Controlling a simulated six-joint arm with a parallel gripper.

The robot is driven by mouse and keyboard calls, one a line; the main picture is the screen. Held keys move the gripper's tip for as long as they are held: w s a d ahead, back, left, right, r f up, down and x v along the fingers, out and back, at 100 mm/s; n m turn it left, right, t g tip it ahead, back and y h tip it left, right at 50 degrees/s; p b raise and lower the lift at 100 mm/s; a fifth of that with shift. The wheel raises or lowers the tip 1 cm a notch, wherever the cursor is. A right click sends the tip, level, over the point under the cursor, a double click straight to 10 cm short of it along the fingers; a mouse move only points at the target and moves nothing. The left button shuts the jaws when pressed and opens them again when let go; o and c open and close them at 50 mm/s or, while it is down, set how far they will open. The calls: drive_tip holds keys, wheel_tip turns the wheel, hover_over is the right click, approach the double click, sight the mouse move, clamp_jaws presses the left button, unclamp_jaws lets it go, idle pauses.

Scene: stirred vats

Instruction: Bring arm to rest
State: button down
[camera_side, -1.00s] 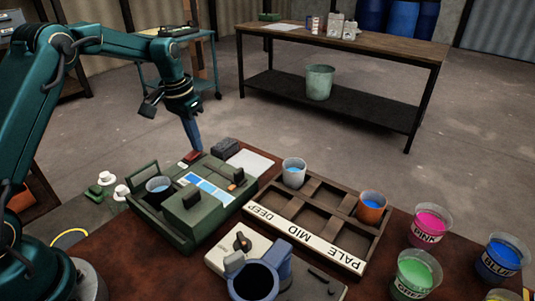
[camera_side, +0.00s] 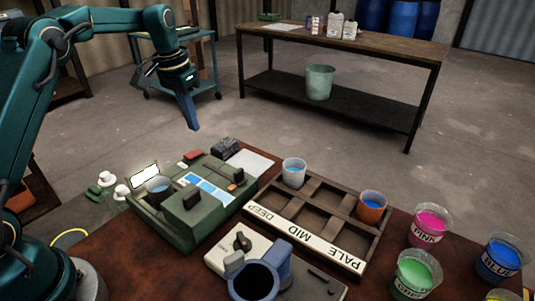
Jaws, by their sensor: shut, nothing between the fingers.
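My gripper (camera_side: 193,125) hangs from my teal arm, fingers pointing down and shut with nothing between them. It is in the air above the back of the green machine (camera_side: 185,238), apart from everything. A cup of blue liquid (camera_side: 158,188) sits in that machine's left well. Beside the well a small panel (camera_side: 145,173) glows white.
A brown rack (camera_side: 300,260) labelled DEEP, MID, PALE holds a grey cup (camera_side: 294,172) and an orange cup (camera_side: 372,206), both with blue liquid. Pink (camera_side: 430,222), green (camera_side: 415,275) and blue (camera_side: 503,258) buckets stand at right. A blue vat (camera_side: 255,282) is in front.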

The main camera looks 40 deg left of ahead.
drive_tip(key=shift+r, duration=0.6)
